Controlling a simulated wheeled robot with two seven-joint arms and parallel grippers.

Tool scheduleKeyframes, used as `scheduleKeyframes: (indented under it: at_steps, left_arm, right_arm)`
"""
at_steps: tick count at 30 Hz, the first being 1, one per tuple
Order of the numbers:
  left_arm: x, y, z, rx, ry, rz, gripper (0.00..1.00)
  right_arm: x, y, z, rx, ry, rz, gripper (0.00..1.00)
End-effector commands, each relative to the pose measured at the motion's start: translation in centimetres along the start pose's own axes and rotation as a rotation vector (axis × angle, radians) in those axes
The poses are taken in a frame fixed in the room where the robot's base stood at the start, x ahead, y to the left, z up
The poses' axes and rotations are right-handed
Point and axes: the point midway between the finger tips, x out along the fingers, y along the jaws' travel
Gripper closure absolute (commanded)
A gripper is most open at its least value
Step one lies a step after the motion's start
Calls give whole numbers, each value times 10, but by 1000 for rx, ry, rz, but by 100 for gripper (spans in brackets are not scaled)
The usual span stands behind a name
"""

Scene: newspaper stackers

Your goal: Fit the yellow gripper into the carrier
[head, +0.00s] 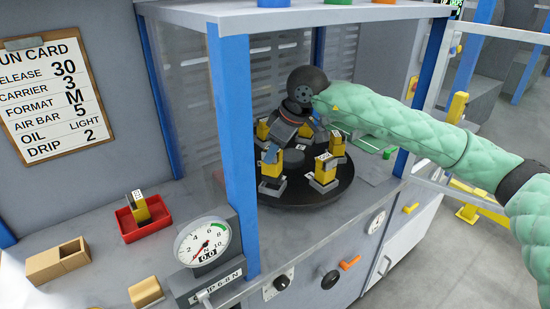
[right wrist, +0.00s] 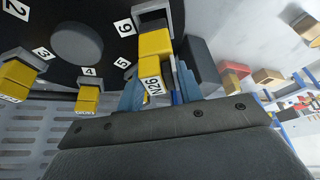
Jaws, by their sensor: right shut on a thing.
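The carrier (head: 330,193) is a round black turntable inside the blue-framed stand, with several yellow grippers in grey holders around its rim. My right gripper (head: 271,153) reaches down over its left side. In the right wrist view, its two blue fingers (right wrist: 160,95) are shut on a yellow gripper (right wrist: 154,47) with a white label on its end. That yellow gripper lines up with the grey holder beside the number 6; I cannot tell how deep it sits. Other yellow grippers stand by numbers 3 (right wrist: 18,76) and 4 (right wrist: 88,94). My left gripper is out of view.
A red tray (head: 128,231) on the counter holds another yellow-and-grey piece (head: 140,206). Blue posts (head: 233,150) and a shelf (head: 300,14) frame the carrier.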

Motion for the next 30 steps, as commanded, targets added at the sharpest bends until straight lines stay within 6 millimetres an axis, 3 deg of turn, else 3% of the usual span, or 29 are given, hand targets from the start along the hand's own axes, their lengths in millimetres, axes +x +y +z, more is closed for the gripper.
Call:
scheduleKeyframes:
  at_steps: [7, 26, 27, 30]
  left_arm:
    - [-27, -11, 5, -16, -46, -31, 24]
    - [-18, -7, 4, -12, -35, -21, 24]
    - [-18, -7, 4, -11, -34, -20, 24]
    - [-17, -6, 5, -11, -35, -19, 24]
  right_arm:
    - [26, 0, 12, 2, 0, 0, 100]
    - [32, 0, 14, 0, 0, 1, 100]
    - [32, 0, 14, 1, 0, 1, 62]
    - [32, 0, 14, 1, 0, 1, 43]
